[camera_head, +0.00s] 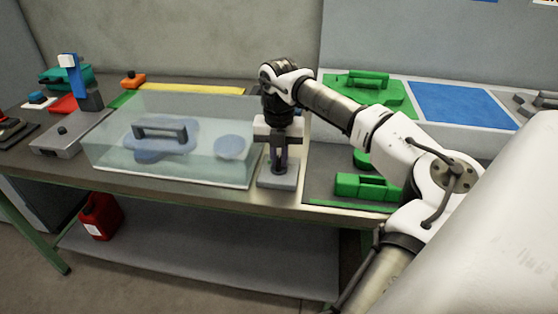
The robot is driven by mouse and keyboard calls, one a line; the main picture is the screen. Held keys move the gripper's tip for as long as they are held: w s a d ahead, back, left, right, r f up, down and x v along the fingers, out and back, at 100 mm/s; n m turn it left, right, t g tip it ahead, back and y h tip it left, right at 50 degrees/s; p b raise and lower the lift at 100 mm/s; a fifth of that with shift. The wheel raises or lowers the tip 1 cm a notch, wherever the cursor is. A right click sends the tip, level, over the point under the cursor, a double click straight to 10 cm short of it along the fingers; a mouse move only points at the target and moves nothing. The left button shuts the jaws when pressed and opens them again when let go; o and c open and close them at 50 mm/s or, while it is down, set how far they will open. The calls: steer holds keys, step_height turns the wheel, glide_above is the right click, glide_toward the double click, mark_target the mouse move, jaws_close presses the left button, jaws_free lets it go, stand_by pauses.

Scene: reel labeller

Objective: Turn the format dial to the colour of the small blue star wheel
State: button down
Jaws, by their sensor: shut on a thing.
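My gripper (280,157) points straight down at the right end of the clear box. It is shut on a small dark part on top of a grey block (278,182). This part may be the format dial, but the fingers hide most of it and no colour marks are readable. A blue wheel-like piece with a dark handle (160,143) lies inside the clear box. A smaller blue round piece (230,147) lies to its right, also behind the clear wall. I cannot tell for certain which is the small star wheel.
The clear box (110,168) stands just left of my gripper. Green parts (365,187) lie in a tray to the right. Behind are a green piece (365,88) and a blue panel (462,105). A grey unit with a blue post (75,78) stands left.

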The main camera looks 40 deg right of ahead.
mark_target(279, 160)
steer(key=shift+m, duration=0.5)
steer(key=c, duration=1.5)
jaws_free()
steer(key=shift+o, duration=0.2)
steer(key=shift+r, duration=0.1)
step_height(279, 160, up, 14)
steer(key=p, duration=0.8)
